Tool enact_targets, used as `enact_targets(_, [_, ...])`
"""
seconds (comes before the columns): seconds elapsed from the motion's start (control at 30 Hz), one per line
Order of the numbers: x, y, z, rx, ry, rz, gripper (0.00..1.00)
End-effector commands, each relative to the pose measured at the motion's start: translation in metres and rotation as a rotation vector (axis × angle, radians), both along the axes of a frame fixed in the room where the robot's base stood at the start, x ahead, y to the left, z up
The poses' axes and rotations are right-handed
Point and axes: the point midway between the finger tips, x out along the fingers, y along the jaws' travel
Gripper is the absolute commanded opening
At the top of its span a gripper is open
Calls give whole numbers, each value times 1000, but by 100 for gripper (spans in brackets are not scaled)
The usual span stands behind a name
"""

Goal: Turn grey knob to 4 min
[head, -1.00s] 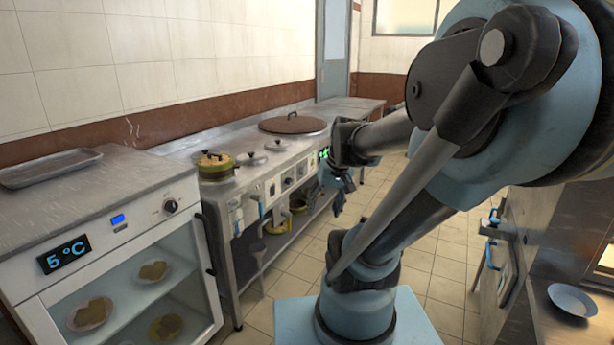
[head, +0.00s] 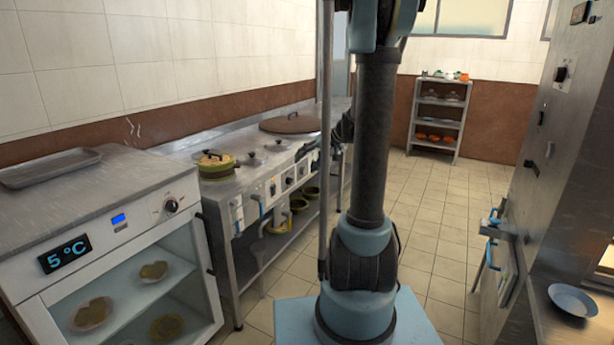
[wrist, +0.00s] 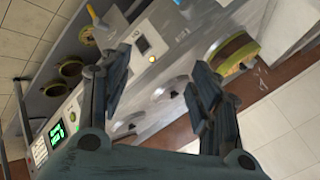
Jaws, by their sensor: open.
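I cannot pick out a grey knob with minute marks for sure. The stove's front panel (head: 262,195) carries several small controls, too small to read in the head view. In the head view, my arm hides most of my gripper, which is beside the stove's far end.
A pot (head: 215,166) and a large brown lid (head: 290,123) are on the stove top. A glass-front fridge (head: 140,262) with a dark knob (head: 171,206) stands at left. A steel cabinet (head: 563,140) is at right. Tiled floor (head: 435,215) is clear between.

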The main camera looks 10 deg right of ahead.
Motion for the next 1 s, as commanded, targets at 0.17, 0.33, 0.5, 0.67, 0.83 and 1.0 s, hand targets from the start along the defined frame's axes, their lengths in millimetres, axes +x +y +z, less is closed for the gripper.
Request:
enact_targets(0.17, [51,-13,-11,80,-49,-11,57])
enact_targets(0.33, [94,-27,-25,156,-101,-22,57])
enact_targets(0.5, [132,-45,-43,230,-156,-36,57])
enact_targets(0.67, [165,-64,-65,296,-211,-51,57])
enact_targets(0.83, [194,-86,-91,365,-273,-71,57])
enact_targets(1.0, [217,-110,-121,431,-338,-93,57])
